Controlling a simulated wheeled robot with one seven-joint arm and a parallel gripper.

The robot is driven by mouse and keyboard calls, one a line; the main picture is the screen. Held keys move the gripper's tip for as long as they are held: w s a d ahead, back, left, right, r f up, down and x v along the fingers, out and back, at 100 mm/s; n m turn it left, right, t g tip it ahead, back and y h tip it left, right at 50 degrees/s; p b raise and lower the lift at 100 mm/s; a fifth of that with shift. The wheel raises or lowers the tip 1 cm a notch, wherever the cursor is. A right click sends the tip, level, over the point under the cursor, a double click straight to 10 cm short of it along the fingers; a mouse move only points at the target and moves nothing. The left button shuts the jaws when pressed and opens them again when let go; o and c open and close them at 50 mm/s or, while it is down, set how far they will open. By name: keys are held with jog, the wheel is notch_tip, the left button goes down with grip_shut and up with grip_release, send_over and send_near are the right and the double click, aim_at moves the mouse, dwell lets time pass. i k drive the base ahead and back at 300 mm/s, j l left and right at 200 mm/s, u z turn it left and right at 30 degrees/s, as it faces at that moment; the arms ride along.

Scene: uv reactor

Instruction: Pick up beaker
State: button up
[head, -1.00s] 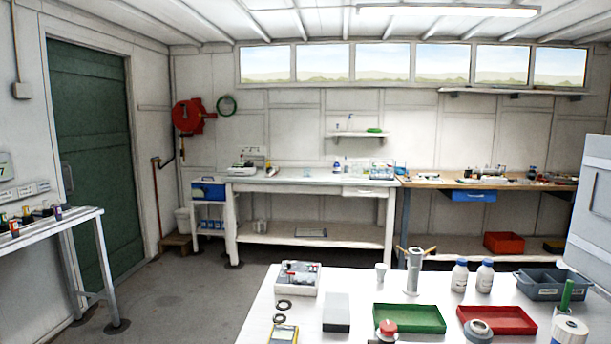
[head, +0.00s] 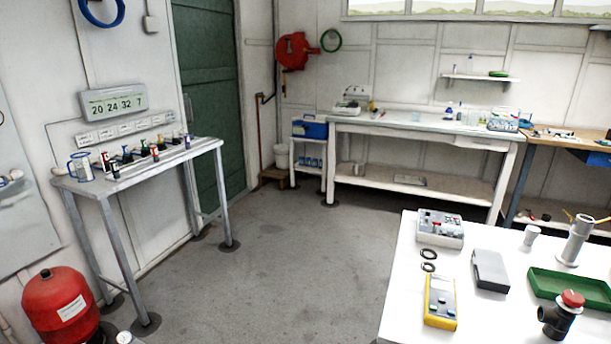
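A clear glass vessel with blue edges, which looks like a beaker (head: 80,167), stands at the left end of the narrow grey side table (head: 85,184). It is upright beside a row of small dark and red items. Small clear glassware also stands on the far white bench (head: 471,117), too small to tell its kind. My gripper is not in view.
The grey floor (head: 290,270) between the side table and the white front table (head: 405,300) is clear. A red tank (head: 62,308) stands at lower left. The front table holds a yellow meter (head: 440,302), a green tray (head: 570,288) and a white cup (head: 531,234).

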aim_at(416, 115)
jog(key=i+j+u, duration=0.25)
jog(key=u, duration=0.2)
jog(key=i+j+u, duration=0.3)
jog(key=u, duration=0.2)
jog(key=i+j+u, duration=0.1)
jog(key=i+u, duration=0.35)
jog(key=i+j, duration=0.1)
jog(key=i, duration=0.55)
jog(key=i+l+z, duration=0.15)
jog(key=i+z, duration=0.55)
jog(key=z, duration=0.2)
jog(key=i+z, duration=0.8)
jog(key=i, duration=1.15)
jog(key=i+z, duration=0.15)
jog(key=i, duration=0.45)
jog(key=i+z, duration=0.15)
jog(key=i, duration=0.5)
jog(key=i+j+z, duration=0.15)
jog(key=i, duration=0.45)
jog(key=i+l+z, duration=0.1)
jog(key=i+z, duration=0.25)
jog(key=i, duration=0.35)
jog(key=i+z, duration=0.4)
jog(key=i, duration=0.3)
jog(key=i+l+u, duration=0.65)
jog(key=i+l, duration=0.15)
jog(key=l, duration=0.3)
